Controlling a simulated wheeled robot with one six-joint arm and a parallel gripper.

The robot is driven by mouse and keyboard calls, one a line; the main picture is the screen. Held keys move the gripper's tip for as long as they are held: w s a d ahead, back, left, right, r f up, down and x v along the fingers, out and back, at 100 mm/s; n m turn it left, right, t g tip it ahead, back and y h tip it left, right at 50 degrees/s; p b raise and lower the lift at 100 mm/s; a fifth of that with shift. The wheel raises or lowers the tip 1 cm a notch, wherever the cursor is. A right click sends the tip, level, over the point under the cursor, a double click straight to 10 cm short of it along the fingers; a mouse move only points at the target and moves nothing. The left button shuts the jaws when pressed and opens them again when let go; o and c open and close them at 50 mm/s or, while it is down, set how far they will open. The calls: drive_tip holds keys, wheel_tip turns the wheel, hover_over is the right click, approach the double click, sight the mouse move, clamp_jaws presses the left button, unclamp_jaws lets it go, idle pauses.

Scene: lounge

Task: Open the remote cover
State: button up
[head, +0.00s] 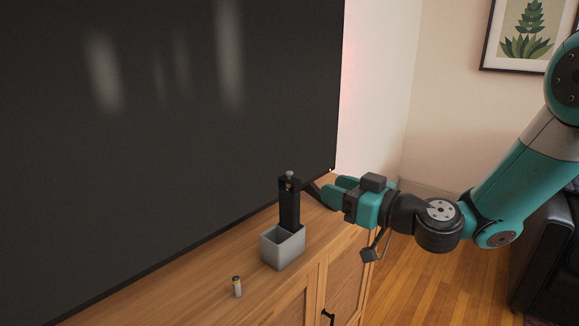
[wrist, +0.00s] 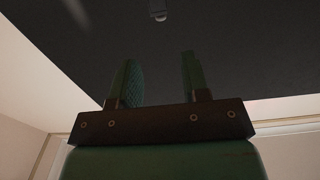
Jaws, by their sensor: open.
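The black remote (head: 289,208) stands upright in a small grey open box (head: 283,250) on the wooden cabinet. A small silvery part shows near its top; whether its cover is on cannot be told. My gripper (head: 328,191) is just right of the remote, apart from it, with its fingers pointing left toward the dark screen. In the wrist view the two green fingers (wrist: 159,78) are spread with nothing between them. The remote cannot be made out for certain in the wrist view; a small grey thing (wrist: 158,11) shows at its top edge.
A single battery (head: 237,287) stands on the cabinet top (head: 205,290) left of the box. A large dark screen (head: 170,110) rises close behind. The cabinet's front edge is near the box. A dark sofa (head: 557,240) is at the right.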

sight(292, 173)
drive_tip(key=p+x, duration=0.4)
drive_tip(key=x, duration=0.8)
drive_tip(key=shift+w+a+p, duration=0.15)
drive_tip(key=shift+p, duration=0.15)
clamp_jaws()
